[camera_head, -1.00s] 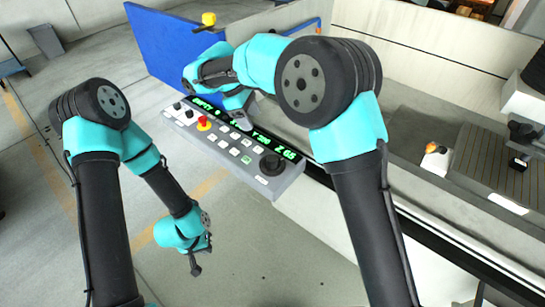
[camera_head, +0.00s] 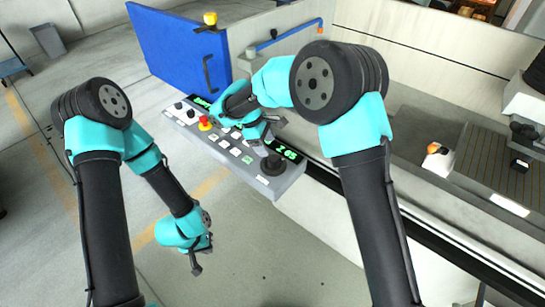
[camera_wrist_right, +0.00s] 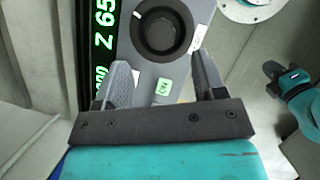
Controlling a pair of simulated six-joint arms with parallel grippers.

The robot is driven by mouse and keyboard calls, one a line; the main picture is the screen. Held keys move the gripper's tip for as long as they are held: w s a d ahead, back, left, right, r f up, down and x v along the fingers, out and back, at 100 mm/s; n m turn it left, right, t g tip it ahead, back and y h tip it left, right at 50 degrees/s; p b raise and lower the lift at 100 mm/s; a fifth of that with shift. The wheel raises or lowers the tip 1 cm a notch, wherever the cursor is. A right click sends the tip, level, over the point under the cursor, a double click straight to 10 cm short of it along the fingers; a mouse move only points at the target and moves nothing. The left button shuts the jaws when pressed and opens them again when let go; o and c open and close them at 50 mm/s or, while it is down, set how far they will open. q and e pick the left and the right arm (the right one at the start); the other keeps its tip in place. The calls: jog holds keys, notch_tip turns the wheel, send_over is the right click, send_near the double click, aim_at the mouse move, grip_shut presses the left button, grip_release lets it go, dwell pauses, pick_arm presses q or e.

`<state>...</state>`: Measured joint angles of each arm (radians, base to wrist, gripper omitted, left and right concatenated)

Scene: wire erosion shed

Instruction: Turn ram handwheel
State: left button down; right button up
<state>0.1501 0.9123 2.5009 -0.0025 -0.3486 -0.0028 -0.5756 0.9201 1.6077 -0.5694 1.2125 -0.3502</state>
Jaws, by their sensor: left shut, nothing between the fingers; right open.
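The ram handwheel is the round black knob (camera_head: 272,165) at the right end of the grey control panel (camera_head: 292,182). In the right wrist view the knob (camera_wrist_right: 163,28) lies just beyond the fingertips, centred between them, with a white mark on its rim. My right gripper (camera_head: 268,140) is above the panel, behind the knob. Its fingers (camera_wrist_right: 162,70) are open and empty, apart from the knob. My left gripper (camera_head: 196,266) is shut and empty, hanging low left of the panel, away from the knob.
The panel carries a red stop button (camera_head: 205,124), several small buttons and a green display (camera_head: 285,153), partly hidden by my right arm. A blue door (camera_head: 175,50) stands behind. The machine bed (camera_head: 470,155) lies at right. Open floor (camera_head: 290,260) is in front.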

aim_at(273, 158)
jog(key=x, duration=0.6)
jog(key=shift+d+f, duration=0.15)
jog(key=shift+f, duration=0.05)
jog(key=shift+c, duration=0.5)
jog(key=c, duration=0.8)
jog(key=m, duration=0.2)
jog(key=m+g, duration=0.1)
jog(key=m, duration=0.1)
jog(key=shift+w+g+y, duration=0.1)
jog(key=shift+g+y, duration=0.2)
jog(key=shift+m+g+y, duration=0.5)
jog(key=shift+m+y, duration=0.2)
jog(key=shift+m, duration=1.7)
